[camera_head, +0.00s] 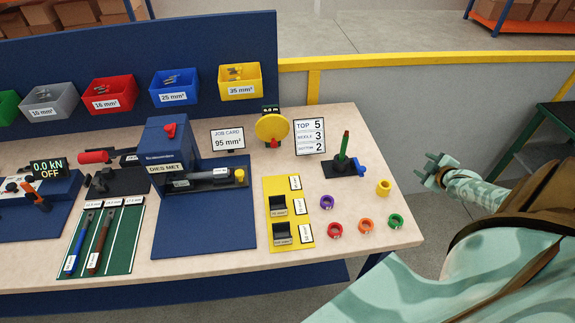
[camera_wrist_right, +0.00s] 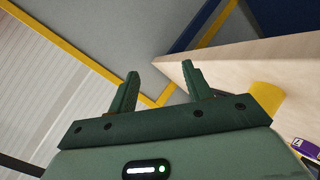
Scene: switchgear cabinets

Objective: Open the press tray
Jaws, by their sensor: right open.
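The blue press (camera_head: 165,137) stands on the table left of centre, with a red knob on its face and a label reading "DIES MET". From its lower front a grey bar-like part (camera_head: 205,178) reaches right to a yellow knob (camera_head: 240,176), low over a blue base plate (camera_head: 215,235). I cannot tell how far the tray is out. My right gripper (camera_head: 430,169) is open and empty, off the table's right edge and far from the press. Its two spread fingers also show in the right wrist view (camera_wrist_right: 160,72). My left gripper is not in view.
A yellow board (camera_head: 271,238) with black blocks lies right of the press. Coloured rings, including a red one (camera_head: 335,230), and a green post (camera_head: 345,145) stand near the table's right end. Bins hang on the blue back panel (camera_head: 130,50). A yellow rail (camera_head: 430,58) runs behind.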

